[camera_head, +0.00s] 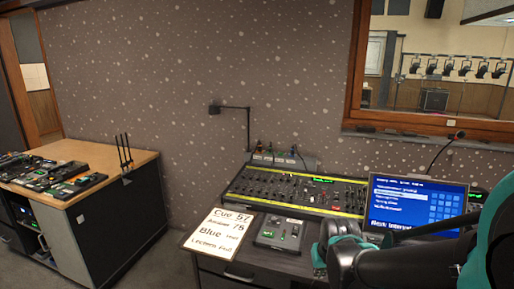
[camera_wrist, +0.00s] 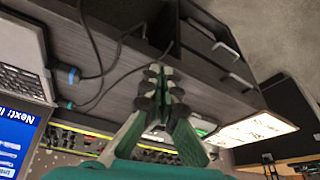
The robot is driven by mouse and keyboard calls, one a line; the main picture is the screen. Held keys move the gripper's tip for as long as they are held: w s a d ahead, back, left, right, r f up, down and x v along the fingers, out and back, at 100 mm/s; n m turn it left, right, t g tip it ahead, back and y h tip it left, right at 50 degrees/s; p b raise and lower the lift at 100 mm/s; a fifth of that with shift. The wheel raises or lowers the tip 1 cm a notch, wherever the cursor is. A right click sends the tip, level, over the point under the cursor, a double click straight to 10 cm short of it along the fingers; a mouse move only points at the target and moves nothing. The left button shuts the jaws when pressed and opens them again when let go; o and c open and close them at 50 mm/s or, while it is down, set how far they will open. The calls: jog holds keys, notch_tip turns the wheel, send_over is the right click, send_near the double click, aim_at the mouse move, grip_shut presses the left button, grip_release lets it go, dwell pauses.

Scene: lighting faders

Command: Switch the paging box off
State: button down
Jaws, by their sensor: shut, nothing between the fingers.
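A small dark grey box (camera_head: 280,232) with a few small levers and green lights sits on the desk in front of the long mixing console. No readable label shows which unit is the paging box. Part of a box with a green light (camera_wrist: 205,126) shows behind my fingers in the wrist view. My gripper (camera_wrist: 160,78) is shut and empty, its fingertips together over the dark desk front. In the head view my dark arm with teal parts covers the desk's right end, and the fingertips are not clear there.
The mixing console (camera_head: 300,190) fills the desk's back. A handwritten sign (camera_head: 218,232) lies left of the small box. A blue-screened laptop (camera_head: 415,200) stands at right, close to my arm. Cables (camera_wrist: 98,60) hang near my gripper. A side cabinet (camera_head: 95,205) with gear stands at left.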

jog(key=shift+w+r, duration=0.1)
notch_tip(320, 180, up, 14)
jog(key=m+g, duration=0.4)
send_over(295, 232)
notch_tip(295, 232, down, 14)
jog(key=shift+w, duration=0.1)
